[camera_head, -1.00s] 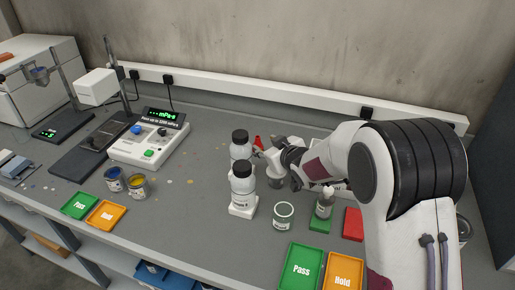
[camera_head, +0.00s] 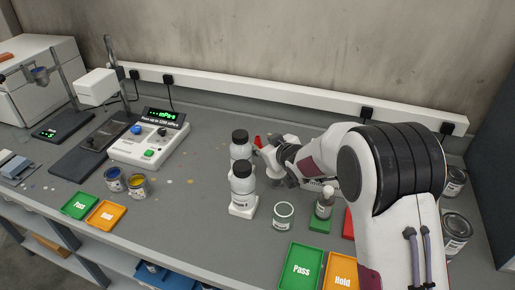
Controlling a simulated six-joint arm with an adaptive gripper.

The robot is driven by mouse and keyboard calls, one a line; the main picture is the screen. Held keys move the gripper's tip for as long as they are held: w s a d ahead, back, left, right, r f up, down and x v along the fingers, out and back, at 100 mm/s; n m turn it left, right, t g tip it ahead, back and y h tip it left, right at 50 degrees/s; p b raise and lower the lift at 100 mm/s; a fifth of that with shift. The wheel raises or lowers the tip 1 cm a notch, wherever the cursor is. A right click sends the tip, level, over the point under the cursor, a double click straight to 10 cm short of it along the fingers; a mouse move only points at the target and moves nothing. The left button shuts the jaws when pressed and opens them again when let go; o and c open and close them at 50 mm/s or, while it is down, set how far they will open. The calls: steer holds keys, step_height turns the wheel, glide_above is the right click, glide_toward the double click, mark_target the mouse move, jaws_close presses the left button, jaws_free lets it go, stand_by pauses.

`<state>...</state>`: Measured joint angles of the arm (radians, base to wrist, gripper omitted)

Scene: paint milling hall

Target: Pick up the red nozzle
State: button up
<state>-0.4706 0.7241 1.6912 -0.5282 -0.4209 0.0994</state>
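A small red piece (camera_head: 257,142), which looks like the red nozzle, shows behind the white bottles near the back of the bench. Only part of it is visible; the rest is hidden by a bottle and my gripper. My gripper (camera_head: 267,160) is low over the bench, right beside the red piece and just right of the bottles. Its fingertips are small and partly hidden, so I cannot tell whether they are open or touching the red piece.
Two white bottles with black caps (camera_head: 242,186) stand close on the gripper's left. An open grey-green tin (camera_head: 284,214) and a small bottle on a green block (camera_head: 324,207) stand in front. Pass (camera_head: 301,270) and Hold (camera_head: 341,273) trays lie at the front edge.

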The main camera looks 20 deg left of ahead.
mark_target(258, 138)
steer(key=shift+r+x, duration=0.15)
steer(key=shift+x, duration=1.1)
steer(key=shift+r+x, duration=0.1)
steer(key=shift+x, duration=1.2)
steer(key=shift+w, duration=0.1)
steer(key=shift+c, duration=0.3)
jaws_close()
